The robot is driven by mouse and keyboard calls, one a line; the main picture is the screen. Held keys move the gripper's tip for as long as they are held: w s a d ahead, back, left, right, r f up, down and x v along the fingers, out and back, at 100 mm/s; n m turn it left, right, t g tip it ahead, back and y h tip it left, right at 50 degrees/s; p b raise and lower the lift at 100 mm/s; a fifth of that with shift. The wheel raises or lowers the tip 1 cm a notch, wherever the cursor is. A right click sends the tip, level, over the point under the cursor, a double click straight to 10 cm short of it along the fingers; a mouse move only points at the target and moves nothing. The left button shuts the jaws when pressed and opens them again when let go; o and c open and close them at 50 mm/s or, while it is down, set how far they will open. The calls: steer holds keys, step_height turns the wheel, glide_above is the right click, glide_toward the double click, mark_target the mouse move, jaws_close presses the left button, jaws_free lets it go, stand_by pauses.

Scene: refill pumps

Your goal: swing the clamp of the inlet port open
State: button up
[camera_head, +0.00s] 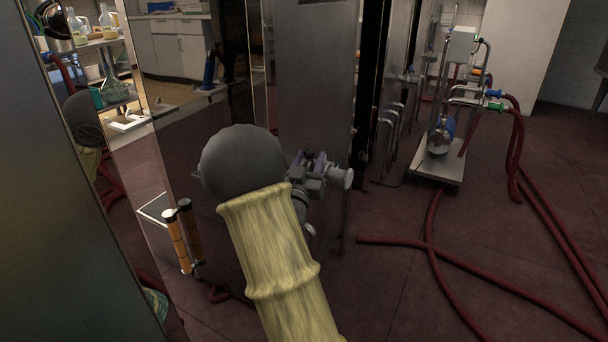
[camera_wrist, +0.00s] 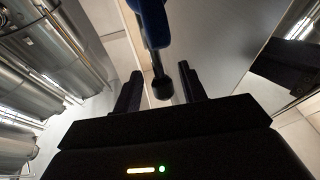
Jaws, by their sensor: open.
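In the wrist view, my gripper (camera_wrist: 160,78) is open, with its two dark fingers apart. A blue handle (camera_wrist: 152,22) hangs in from the top, and a dark rod with a rounded end (camera_wrist: 162,88) runs down from it between the fingers in the picture. I cannot tell whether they touch it, or whether it is the inlet clamp. In the head view, a grey metal fitting (camera_head: 338,178) with a purple part (camera_head: 314,160) shows low on the steel front, just right of my arm. It may be the port and clamp.
A wheeled pump cart (camera_head: 438,168) with valves stands at the right. Red hoses (camera_head: 475,258) lie across the dark red floor. Two orange-handled pieces (camera_head: 179,243) show left of my arm by a shiny panel (camera_head: 165,130) that mirrors the room. Steel cylinders (camera_wrist: 50,75) fill the wrist view's left.

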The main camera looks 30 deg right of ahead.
steer(key=b+v, duration=1.4)
steer(key=v, duration=0.3)
steer(key=shift+f, duration=0.15)
steer(key=shift+a, duration=0.1)
stand_by(0.4)
